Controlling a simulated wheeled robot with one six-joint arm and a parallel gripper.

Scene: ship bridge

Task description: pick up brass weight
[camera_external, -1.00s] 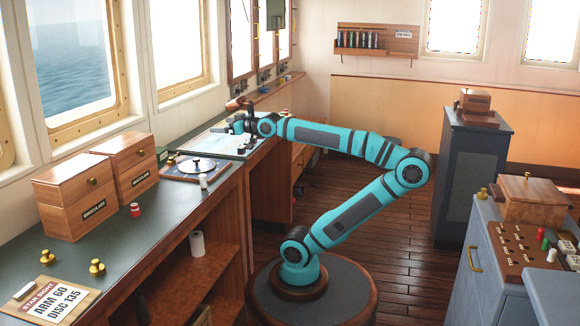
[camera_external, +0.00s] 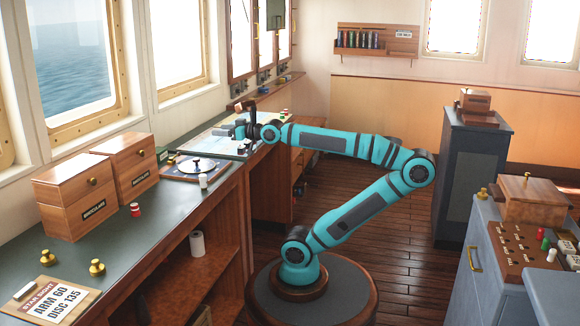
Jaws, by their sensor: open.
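Brass-coloured knobbed weights show in several places. A third brass piece (camera_external: 482,194) stands on the grey cabinet at the right. My gripper (camera_external: 240,125) is open above the chart (camera_external: 226,146) at the far part of the counter, far from all three. Its fingers are small and partly blurred against the dark fittings. I cannot tell whether a weight lies beneath or behind it.
Two wooden boxes (camera_external: 72,200), a red-and-white item (camera_external: 135,210), a round instrument on a board (camera_external: 195,167) and a white cylinder (camera_external: 203,181) stand on the counter (camera_external: 160,230). A sign (camera_external: 52,300) lies at its near end.

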